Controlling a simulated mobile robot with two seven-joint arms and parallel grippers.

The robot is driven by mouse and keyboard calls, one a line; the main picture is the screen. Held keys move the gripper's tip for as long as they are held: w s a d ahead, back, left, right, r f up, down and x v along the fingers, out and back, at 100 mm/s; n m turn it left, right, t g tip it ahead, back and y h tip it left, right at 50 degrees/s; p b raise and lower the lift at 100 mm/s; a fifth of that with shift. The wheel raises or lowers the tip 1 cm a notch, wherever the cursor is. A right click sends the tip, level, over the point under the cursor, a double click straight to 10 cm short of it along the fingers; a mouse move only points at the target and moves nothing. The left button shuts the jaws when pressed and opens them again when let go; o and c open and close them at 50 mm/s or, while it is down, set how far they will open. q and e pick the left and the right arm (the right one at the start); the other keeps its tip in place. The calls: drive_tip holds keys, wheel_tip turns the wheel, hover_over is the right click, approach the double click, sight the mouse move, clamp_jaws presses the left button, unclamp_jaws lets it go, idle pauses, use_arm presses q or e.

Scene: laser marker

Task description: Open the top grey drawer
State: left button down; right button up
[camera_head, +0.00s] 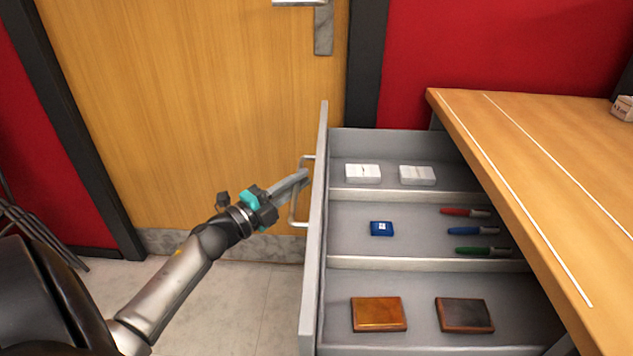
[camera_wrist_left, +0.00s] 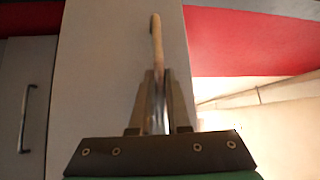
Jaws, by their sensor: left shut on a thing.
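The top grey drawer (camera_head: 340,215) is pulled out from under the wooden desk, and its compartments show. Its front panel (camera_head: 315,250) faces left in the head view and carries a metal bar handle (camera_head: 294,212). My left gripper (camera_head: 303,178) is at this handle, shut on it. In the left wrist view the fingers (camera_wrist_left: 157,100) close around the handle bar (camera_wrist_left: 156,45), with the grey drawer front (camera_wrist_left: 105,70) behind. My right gripper is in neither view.
The drawer holds white boxes (camera_head: 363,174), a blue box (camera_head: 381,229), several markers (camera_head: 473,231), an orange-brown block (camera_head: 379,314) and a dark brown block (camera_head: 464,315). The wooden desk (camera_head: 540,150) is at right. A wooden door (camera_head: 200,100) stands behind. Floor (camera_head: 240,300) left of the drawer is clear.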

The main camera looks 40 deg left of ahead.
use_arm(q)
drive_tip(key=shift+s+a+r, duration=0.1)
drive_tip(key=shift+s+a, duration=0.1)
drive_tip(key=shift+a, duration=0.2)
drive_tip(key=c, duration=0.9)
unclamp_jaws()
drive_tip(key=p+v, duration=0.3)
drive_tip(key=v, duration=1.2)
drive_tip(key=shift+s+p, duration=0.1)
drive_tip(key=shift+p, duration=0.25)
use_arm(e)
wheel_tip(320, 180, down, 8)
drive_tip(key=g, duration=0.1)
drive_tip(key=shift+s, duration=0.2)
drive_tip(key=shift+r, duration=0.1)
